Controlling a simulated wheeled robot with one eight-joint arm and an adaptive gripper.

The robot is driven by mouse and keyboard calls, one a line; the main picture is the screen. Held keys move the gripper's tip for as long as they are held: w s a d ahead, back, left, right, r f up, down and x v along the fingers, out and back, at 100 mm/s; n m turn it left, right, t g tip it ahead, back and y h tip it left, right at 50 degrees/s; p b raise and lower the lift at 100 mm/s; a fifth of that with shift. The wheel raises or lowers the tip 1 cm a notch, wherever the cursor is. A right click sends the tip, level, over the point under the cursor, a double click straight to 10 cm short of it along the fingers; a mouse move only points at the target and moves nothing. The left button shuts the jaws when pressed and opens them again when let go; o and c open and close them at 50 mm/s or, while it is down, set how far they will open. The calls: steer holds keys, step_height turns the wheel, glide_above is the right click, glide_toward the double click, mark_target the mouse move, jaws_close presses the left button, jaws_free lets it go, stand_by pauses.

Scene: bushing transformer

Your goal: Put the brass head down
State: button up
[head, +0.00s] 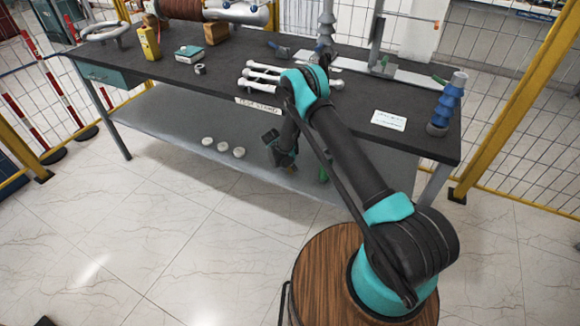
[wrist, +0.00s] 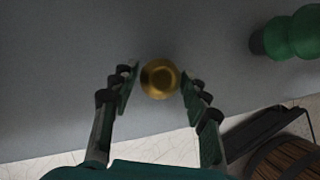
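The brass head (wrist: 160,78) is a round golden piece in the wrist view, seen end-on between my fingertips. My gripper (wrist: 160,80) has its fingers spread on either side of it, with a small gap at the left and a very thin one at the right. In the head view my gripper (head: 280,155) is low at the front edge of the bench, over the lower grey shelf (head: 165,115).
Several pale discs (head: 222,146) lie on the shelf left of my gripper. A green ribbed part (wrist: 285,42) stands to the right in the wrist view. The bench top (head: 225,80) above carries white rods (head: 262,76) and a blue insulator (head: 449,98).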

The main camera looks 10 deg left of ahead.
steer(key=shift+o, duration=0.3)
steer(key=shift+r, duration=0.1)
steer(key=v, duration=1.2)
